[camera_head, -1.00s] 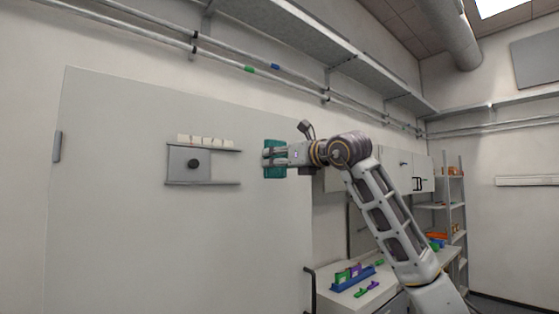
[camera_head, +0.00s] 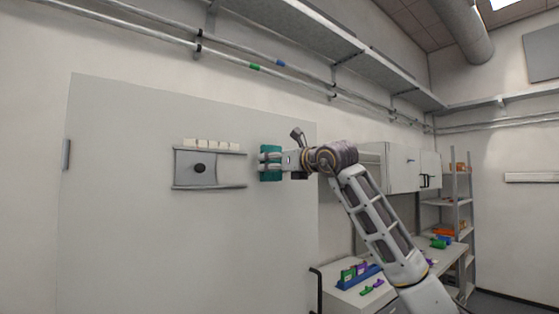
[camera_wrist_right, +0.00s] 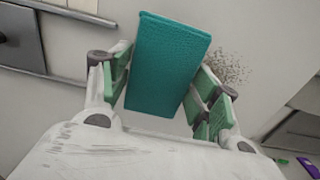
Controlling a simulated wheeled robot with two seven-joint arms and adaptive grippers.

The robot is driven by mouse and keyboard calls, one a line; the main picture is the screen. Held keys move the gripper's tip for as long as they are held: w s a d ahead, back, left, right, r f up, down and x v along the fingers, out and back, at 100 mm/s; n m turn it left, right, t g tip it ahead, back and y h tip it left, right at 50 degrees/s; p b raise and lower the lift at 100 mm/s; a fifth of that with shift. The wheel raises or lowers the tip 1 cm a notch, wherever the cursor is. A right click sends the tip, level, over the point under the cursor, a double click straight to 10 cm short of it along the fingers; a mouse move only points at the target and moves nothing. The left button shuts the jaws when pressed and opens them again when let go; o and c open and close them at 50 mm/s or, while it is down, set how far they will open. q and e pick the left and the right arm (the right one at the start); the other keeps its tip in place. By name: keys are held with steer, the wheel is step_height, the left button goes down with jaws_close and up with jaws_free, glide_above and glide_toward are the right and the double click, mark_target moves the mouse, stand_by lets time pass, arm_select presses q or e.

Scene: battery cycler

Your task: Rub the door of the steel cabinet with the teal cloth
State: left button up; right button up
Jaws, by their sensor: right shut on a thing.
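The steel cabinet's door (camera_head: 120,200) is the large flat light-grey panel on the left of the head view. The teal cloth (camera_head: 271,174) is a small folded pad in front of the door's right part, right of a wall-type bracket. My right gripper (camera_head: 270,161) is shut on the cloth. In the right wrist view the cloth (camera_wrist_right: 167,62) stands between the green-padded fingers (camera_wrist_right: 163,80). A patch of dark brown specks (camera_wrist_right: 230,68) shows on the door right of the cloth. Whether the cloth touches the door I cannot tell. My left gripper is not in view.
A grey bracket with a black knob (camera_head: 200,168) and white tabs sticks out of the door left of the cloth. A bench (camera_head: 335,297) with a blue rack (camera_head: 357,277) stands at lower right. Wall cabinets (camera_head: 398,168) hang behind my arm, with a shelf unit (camera_head: 462,200) beyond.

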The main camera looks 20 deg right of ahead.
steer(key=shift+w+a, duration=0.2)
steer(key=shift+w, duration=0.3)
steer(key=shift+p+x, duration=0.75)
steer(key=shift+x, duration=0.2)
stand_by(1.1)
steer(key=shift+d, duration=0.1)
steer(key=shift+w+d+p, duration=0.2)
steer(key=shift+w+d, duration=0.1)
steer(key=shift+d, duration=0.55)
steer(key=shift+w+d+p, duration=0.2)
steer(key=shift+w+d, duration=0.05)
steer(key=shift+d, duration=0.6)
steer(key=shift+w+d, duration=0.1)
steer(key=shift+d, duration=0.05)
steer(key=shift+w+d+p, duration=0.3)
steer(key=shift+d+p, duration=0.1)
steer(key=shift+d, duration=0.35)
steer(key=shift+w+d+p, duration=0.3)
steer(key=shift+d+p, duration=0.05)
steer(key=shift+d, duration=0.45)
